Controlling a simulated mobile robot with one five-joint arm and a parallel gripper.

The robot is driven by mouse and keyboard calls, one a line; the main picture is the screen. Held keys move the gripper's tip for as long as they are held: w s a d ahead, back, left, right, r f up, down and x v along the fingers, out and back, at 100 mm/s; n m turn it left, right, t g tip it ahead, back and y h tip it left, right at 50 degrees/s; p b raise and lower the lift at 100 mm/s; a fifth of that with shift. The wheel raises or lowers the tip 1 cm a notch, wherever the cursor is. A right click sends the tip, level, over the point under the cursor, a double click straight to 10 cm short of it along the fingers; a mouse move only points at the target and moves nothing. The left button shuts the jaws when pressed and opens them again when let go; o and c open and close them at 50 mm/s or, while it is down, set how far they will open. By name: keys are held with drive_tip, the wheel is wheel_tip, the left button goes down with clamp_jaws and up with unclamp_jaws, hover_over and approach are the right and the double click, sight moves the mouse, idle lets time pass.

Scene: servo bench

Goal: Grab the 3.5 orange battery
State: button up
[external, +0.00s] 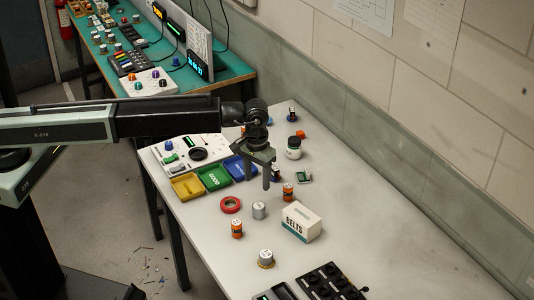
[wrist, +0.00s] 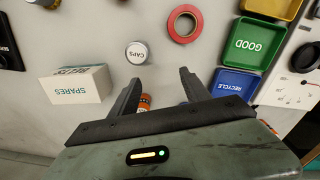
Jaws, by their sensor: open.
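A small orange cylinder with a pale band (external: 288,192), battery-like, stands on the bench just right of my gripper (external: 258,183). A similar orange cylinder (external: 237,228) stands nearer the camera, below the red ring. I cannot read a 3.5 on either. In the wrist view an orange cylinder (wrist: 145,101) shows beside the left finger, partly hidden by my gripper (wrist: 159,78). My gripper is open and points down above the bench, with nothing held.
A white box (external: 301,222), a grey can (external: 260,210) marked CAPS in the wrist view, and a red ring (external: 231,204) stand close by. Yellow, green (external: 213,177) and blue bins lie left. Bare bench lies at right.

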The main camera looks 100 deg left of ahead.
drive_tip(key=s+a+n, duration=0.1)
drive_tip(key=s+a, duration=0.1)
drive_tip(key=a, duration=0.6)
drive_tip(key=s+a+n, duration=0.1)
drive_tip(key=s+a, duration=0.1)
drive_tip(key=a, duration=0.7)
drive_tip(key=s+a+n, duration=0.1)
drive_tip(key=s+a, duration=0.1)
drive_tip(key=a, duration=0.7)
drive_tip(key=shift+s+a+f+n, duration=0.1)
drive_tip(key=shift+s+a+n, duration=0.1)
drive_tip(key=shift+n, duration=0.2)
wheel_tip(320, 180, down, 3)
drive_tip(key=b, duration=0.3)
wheel_tip(320, 180, down, 5)
drive_tip(key=b, duration=0.5)
drive_tip(key=shift+s+f, duration=0.15)
drive_tip(key=shift+r, duration=0.25)
clamp_jaws()
